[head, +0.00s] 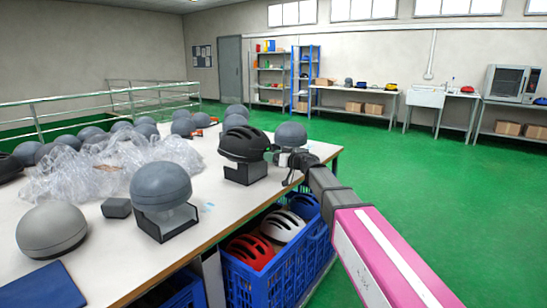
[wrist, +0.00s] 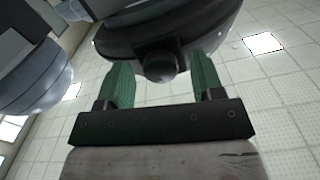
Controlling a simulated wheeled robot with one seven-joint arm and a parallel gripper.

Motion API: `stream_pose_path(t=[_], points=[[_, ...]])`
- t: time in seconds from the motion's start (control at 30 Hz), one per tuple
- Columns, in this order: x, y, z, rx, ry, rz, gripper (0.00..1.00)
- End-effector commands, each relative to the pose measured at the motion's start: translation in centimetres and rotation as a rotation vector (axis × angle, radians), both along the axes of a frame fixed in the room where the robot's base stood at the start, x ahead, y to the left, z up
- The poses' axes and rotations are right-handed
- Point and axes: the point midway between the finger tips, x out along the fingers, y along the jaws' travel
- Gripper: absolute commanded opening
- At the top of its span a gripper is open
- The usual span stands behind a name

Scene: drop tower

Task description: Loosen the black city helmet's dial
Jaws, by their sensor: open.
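The black city helmet (head: 244,144) sits on a dark stand (head: 245,172) near the right end of the white table. In the wrist view the helmet's dark underside (wrist: 165,35) fills the top. Its round black dial (wrist: 160,68) hangs at the rear rim. My gripper (wrist: 162,80) is open, with one green finger on each side of the dial. Whether the fingers touch the dial, I cannot tell. In the head view my gripper (head: 274,153) is at the helmet's right side, small and partly hidden by my arm.
A grey headform (head: 290,134) stands close behind my gripper; another grey one (head: 160,186) stands on a stand in front. Clear plastic wrap (head: 120,165) and several grey domes cover the table's left. Blue crates (head: 290,262) with helmets sit below. The green floor at right is clear.

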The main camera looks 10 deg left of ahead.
Motion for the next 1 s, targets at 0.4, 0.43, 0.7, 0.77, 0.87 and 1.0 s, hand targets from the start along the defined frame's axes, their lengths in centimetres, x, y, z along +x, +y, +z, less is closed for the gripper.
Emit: stream_pose_path(t=[0.4,0.43,0.7,0.77,0.87,1.0], points=[[-0.01,-0.03,0.0,-0.001,-0.003,0.0,0.11],[-0.01,-0.03,0.0,-0.002,-0.005,0.0,0.11],[-0.01,-0.04,0.0,-0.034,-0.082,0.0,0.11],[-0.01,-0.04,0.0,-0.048,-0.116,0.0,0.11],[-0.01,-0.04,0.0,-0.077,-0.185,-0.001,0.11],[0.0,-0.04,0.0,-0.125,-0.301,-0.001,0.11]])
